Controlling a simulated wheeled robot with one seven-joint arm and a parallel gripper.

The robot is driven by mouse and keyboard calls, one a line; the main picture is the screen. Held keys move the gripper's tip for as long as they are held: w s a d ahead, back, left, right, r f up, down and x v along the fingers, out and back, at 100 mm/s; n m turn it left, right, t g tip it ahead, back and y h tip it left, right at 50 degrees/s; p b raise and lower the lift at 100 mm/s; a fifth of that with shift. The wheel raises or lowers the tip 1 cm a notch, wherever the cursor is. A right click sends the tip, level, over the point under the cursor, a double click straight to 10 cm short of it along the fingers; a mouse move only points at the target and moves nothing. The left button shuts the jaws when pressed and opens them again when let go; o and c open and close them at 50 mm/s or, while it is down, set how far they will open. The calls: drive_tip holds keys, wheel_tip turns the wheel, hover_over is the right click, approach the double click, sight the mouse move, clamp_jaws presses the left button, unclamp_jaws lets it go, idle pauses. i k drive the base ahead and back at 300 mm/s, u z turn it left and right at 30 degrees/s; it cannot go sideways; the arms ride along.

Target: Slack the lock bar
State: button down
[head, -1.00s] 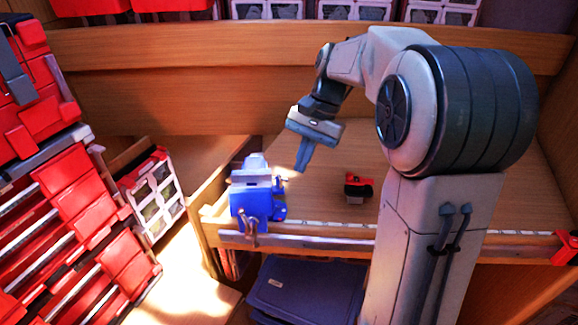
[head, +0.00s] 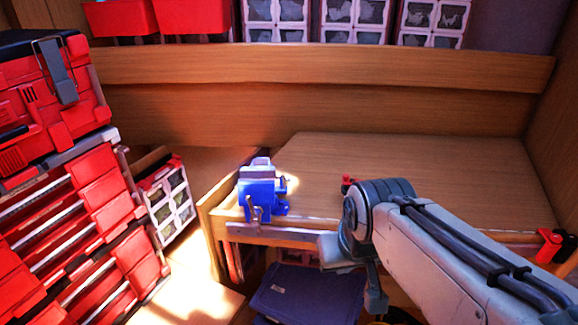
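A blue vise (head: 262,192) with grey jaws stands at the front left corner of the wooden bench. A small bar (head: 253,212) hangs at the vise's front and is probably the lock bar; its exact tilt is too small to tell. My gripper (head: 374,296) shows below my arm's rounded joint, in front of the bench edge, to the right of the vise and lower in the picture. It is apart from the vise. My arm partly hides it, and its finger gap cannot be made out.
The bench top (head: 420,165) is mostly clear, with a small red item (head: 348,182) partly behind my arm. A red clamp-like item (head: 553,244) sits at the right edge. Red tool drawers (head: 80,220) stand left. A blue case (head: 305,292) lies below the bench.

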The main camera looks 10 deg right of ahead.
sight(283, 178)
drive_tip(key=u, duration=0.25)
drive_tip(key=k, duration=0.1)
drive_tip(key=z, duration=1)
drive_tip(key=i, duration=0.55)
drive_tip(key=u, duration=0.25)
